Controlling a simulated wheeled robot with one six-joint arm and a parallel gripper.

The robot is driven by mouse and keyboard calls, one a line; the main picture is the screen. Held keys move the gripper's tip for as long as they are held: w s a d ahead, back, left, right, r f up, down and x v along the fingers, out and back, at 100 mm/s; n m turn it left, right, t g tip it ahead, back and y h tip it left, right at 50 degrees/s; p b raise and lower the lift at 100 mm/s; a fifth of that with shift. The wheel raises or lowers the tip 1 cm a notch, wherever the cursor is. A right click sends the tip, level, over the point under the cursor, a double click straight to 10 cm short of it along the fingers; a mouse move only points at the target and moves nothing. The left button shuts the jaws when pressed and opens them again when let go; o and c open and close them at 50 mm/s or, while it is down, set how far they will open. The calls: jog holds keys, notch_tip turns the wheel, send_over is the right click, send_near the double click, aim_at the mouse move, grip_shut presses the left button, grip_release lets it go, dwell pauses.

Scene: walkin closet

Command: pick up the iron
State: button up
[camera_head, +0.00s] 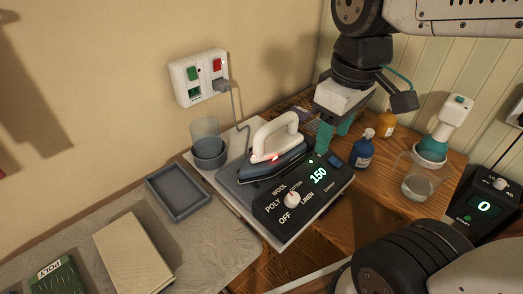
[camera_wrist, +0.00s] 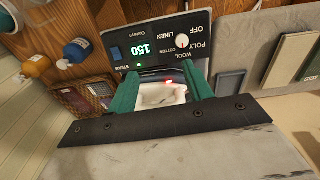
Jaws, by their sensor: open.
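The iron (camera_head: 275,148) has a white loop handle and a dark blue-grey body with a small red light. It sits on a grey station whose black control panel (camera_head: 303,193) shows 150 and a dial. My gripper (camera_head: 335,137) has green fingers and is just right of the iron's handle in the head view. In the wrist view my open gripper (camera_wrist: 163,92) has its two green fingers on either side of the white handle (camera_wrist: 160,95). The handle shows between the fingers; I cannot tell whether they touch it. The fingertips are partly hidden in the head view.
A wall socket (camera_head: 199,77) has a cord running down toward the iron. A clear cup (camera_head: 207,145) stands left of the iron, a grey tray (camera_head: 179,192) farther left. Blue (camera_head: 363,149) and orange (camera_head: 386,124) bottles and a jug (camera_head: 417,181) stand to the right.

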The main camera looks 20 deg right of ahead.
jog(key=w+a+f+n, duration=0.1)
jog(key=w+a+n, duration=0.1)
jog(key=w+n, duration=0.75)
jog(key=n+g, duration=0.1)
jog(key=n, duration=0.7)
send_over(275, 131)
jog(key=w, duration=0.2)
jog(key=f, duration=0.3)
jog(key=shift+s+d+f, duration=0.1)
jog(key=shift+d+f, duration=0.1)
jog(key=shift+d, duration=0.2)
jog(key=shift+f, duration=0.4)
notch_tip(275, 131, down, 7)
jog(key=shift+d, duration=0.15)
grip_shut()
jog(key=shift+w+r, duration=0.1)
jog(key=shift+w, duration=0.1)
